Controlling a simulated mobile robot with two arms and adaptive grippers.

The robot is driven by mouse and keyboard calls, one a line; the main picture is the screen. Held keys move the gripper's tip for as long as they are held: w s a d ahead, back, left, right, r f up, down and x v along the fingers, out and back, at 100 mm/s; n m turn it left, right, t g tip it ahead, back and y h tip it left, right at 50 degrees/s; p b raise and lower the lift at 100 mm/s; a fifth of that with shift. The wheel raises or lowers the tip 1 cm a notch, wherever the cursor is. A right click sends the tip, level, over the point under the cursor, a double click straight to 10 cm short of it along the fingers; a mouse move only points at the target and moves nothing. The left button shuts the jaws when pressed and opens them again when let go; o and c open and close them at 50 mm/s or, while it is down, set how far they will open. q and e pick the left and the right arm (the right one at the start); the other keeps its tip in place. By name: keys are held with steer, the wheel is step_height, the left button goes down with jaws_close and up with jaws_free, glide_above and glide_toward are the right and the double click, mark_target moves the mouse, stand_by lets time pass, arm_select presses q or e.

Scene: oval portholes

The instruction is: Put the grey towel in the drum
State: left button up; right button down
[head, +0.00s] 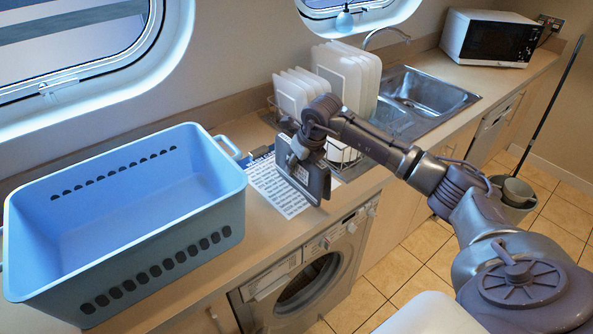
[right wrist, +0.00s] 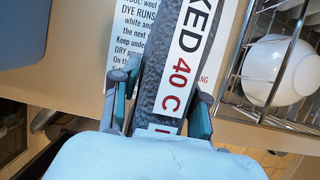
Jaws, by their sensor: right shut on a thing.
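My right gripper (head: 303,150) is above the counter, in front of the dish rack. It is shut on a dark grey, flat slab-like bundle (head: 319,184), apparently the folded grey towel. In the right wrist view, the fingers of my right gripper (right wrist: 163,108) close on the speckled grey towel (right wrist: 158,50), which carries a white label reading "KED 40 C". The washing machine (head: 340,246) is under the counter, below the gripper. Its round front, with the dark drum (head: 306,284), faces the room; I cannot tell whether its door is open. My left gripper is not in view.
A printed sheet (head: 277,193) lies on the counter under the gripper. A blue basket (head: 190,222) stands at left. A dish rack with white plates (head: 340,75), a sink (head: 428,92) and a microwave (head: 488,38) line the back. A bucket (head: 514,196) stands on the floor at right.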

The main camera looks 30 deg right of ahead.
step_height(320, 180, down, 3)
steer(key=shift+s+a+f+p, duration=0.1)
steer(key=shift+s+f+p, duration=0.05)
steer(key=shift+p, duration=0.75)
steer(key=shift+f, duration=0.55)
steer(key=c, duration=0.6)
jaws_free()
steer(key=b+v, duration=0.4)
steer(key=v, duration=0.7)
steer(key=shift+s+r, duration=0.15)
steer(key=shift+r, duration=0.5)
